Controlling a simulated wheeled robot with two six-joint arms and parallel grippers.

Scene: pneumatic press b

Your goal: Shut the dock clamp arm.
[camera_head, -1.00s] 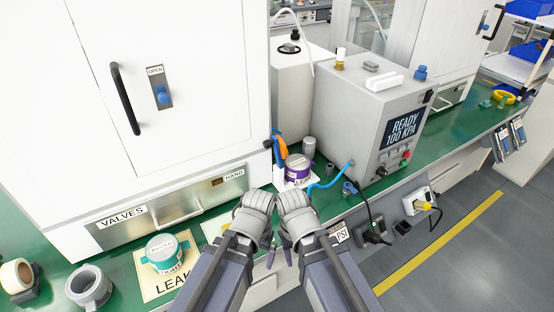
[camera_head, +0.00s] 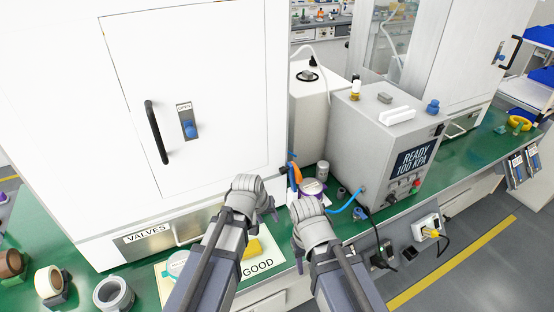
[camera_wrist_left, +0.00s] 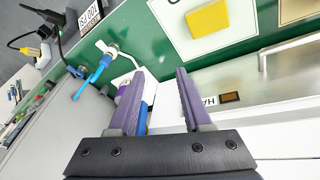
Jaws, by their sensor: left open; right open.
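The dock clamp arm (camera_head: 295,173), orange with blue, stands raised at the left of the white dock beside the cabinet corner in the head view. A purple-and-white round part (camera_head: 313,187) sits in the dock. My left gripper (camera_head: 270,212) is open and empty, left of the dock and nearer to me. In the left wrist view its spread fingers (camera_wrist_left: 158,88) have the blue part of the clamp arm (camera_wrist_left: 143,120) showing beyond them, near the left finger. My right gripper (camera_head: 316,250) is open in front of the dock and covers its lower part.
The grey press box (camera_head: 375,140) reads READY 100 KPA, right of the dock. A blue hose (camera_head: 342,208) runs from it. The white cabinet (camera_head: 205,100) stands left. A yellow block (camera_head: 252,248) lies on the GOOD mat; grey rings and tape rolls (camera_head: 113,293) stand at the left front.

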